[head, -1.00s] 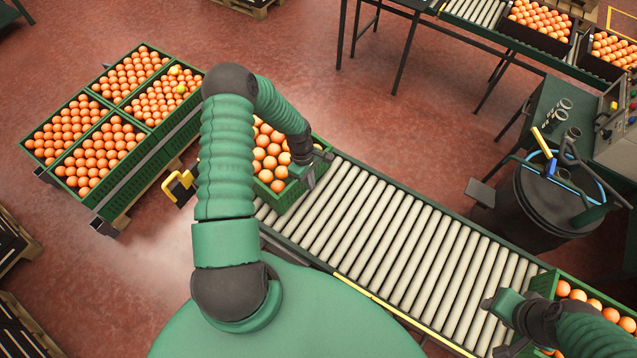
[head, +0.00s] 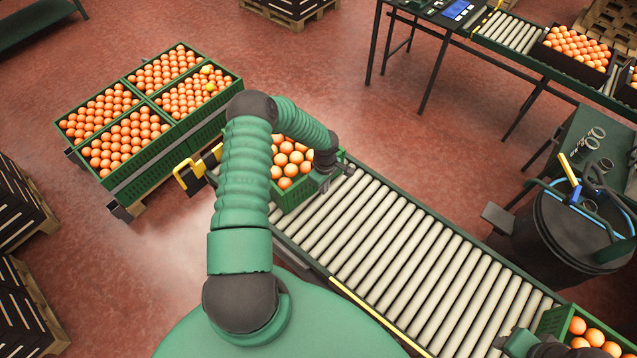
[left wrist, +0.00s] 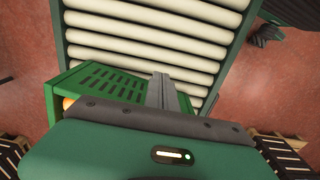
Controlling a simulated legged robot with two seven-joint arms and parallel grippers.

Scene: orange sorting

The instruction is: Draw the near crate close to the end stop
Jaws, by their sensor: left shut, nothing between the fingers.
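A green crate of oranges (head: 292,162) sits at the far left end of the roller conveyor, partly hidden behind my left arm. My left gripper (head: 324,182) is shut and empty at the crate's right-hand side. In the left wrist view its closed fingers (left wrist: 166,92) lie beside the crate's slotted green wall (left wrist: 105,84); I cannot tell if they touch. A yellow bracket (head: 190,176), possibly the end stop, shows left of my arm. Another green crate of oranges (head: 592,335) is at the bottom right. My right gripper (head: 512,345) is beside it, cut off by the frame.
The conveyor rollers (head: 400,255) are bare between the two crates. A pallet with several full green crates (head: 150,112) stands at the left. A dark bin (head: 575,228) stands beyond the conveyor at the right.

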